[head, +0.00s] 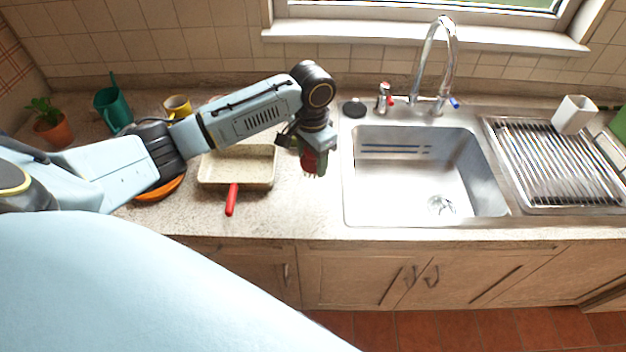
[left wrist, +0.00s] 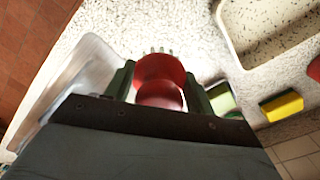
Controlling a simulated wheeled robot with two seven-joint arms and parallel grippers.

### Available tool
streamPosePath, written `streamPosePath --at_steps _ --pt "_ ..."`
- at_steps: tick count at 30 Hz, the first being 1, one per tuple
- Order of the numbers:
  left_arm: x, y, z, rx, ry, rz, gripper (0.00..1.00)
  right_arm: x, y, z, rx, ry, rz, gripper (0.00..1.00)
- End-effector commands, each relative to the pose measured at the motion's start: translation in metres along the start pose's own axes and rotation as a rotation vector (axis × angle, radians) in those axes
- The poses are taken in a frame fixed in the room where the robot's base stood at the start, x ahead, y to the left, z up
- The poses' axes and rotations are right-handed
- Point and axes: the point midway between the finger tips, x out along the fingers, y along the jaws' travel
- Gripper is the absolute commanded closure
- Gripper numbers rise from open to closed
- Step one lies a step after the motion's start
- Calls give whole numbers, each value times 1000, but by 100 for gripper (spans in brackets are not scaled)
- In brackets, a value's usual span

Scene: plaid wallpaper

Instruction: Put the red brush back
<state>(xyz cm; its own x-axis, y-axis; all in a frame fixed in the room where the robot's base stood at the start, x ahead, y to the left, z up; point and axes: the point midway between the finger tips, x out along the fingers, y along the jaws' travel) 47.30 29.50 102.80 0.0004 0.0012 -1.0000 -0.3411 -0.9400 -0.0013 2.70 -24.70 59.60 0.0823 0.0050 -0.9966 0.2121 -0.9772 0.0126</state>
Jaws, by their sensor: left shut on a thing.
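The red brush (left wrist: 160,82) is between the fingers of my left gripper (left wrist: 160,88) in the left wrist view, its pale bristles pointing away from me. In the head view my left gripper (head: 316,150) is shut on the brush (head: 309,162), which hangs bristles down above the counter, just left of the sink. The gripper partly hides the brush. My right gripper is not in view.
The steel sink (head: 420,205) is to the right, then a drying rack (head: 550,165) with a white cup (head: 574,114). A yellow and green sponge (left wrist: 282,106) lies on the counter.

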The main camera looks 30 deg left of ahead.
Motion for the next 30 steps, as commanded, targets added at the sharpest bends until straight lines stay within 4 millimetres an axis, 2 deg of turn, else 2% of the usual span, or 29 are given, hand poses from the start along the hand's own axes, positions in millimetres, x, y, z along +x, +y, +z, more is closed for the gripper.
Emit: streamPosePath --at_steps 1,4,11,18,29,30 --pt "12 1 1 0 -5 1 67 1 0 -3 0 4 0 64" --pt "30 1 1 1 -3 2 67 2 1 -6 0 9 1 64" --pt "49 1 0 0 0 0 67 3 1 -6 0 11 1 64" --pt "80 1 0 0 -2 1 67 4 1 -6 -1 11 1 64" --pt "84 1 0 0 1 0 67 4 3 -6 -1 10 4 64" --pt "85 1 0 0 1 0 44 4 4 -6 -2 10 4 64"
